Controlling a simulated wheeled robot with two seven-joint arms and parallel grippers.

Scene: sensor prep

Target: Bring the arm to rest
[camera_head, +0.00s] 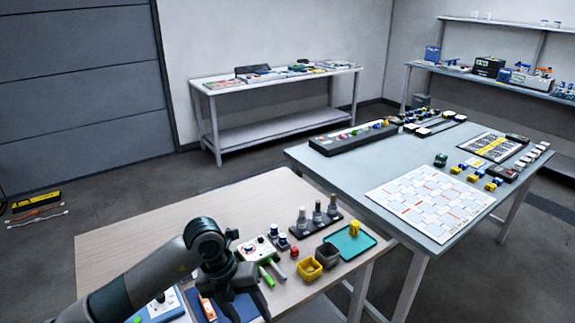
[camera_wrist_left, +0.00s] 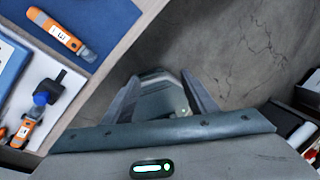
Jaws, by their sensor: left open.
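My left arm comes in from the lower left of the head view, dark grey and bent at a joint. My left gripper (camera_head: 243,308) hangs at its end, fingers pointing down, over the front part of the wooden table (camera_head: 150,245). The fingers are apart, with nothing seen held. In the left wrist view the gripper's (camera_wrist_left: 165,88) two fingers are spread, with cracked grey floor beyond them and the table edge to the left. My right gripper is not in view.
Near the gripper are a blue mat with an orange pen-like tool (camera_wrist_left: 60,32), green-handled tools (camera_head: 270,275), a yellow bin (camera_head: 310,270), a dark bin (camera_head: 327,255) and a teal tray (camera_head: 366,250). A grey table (camera_head: 330,170) stands behind right. The wooden table's left part is clear.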

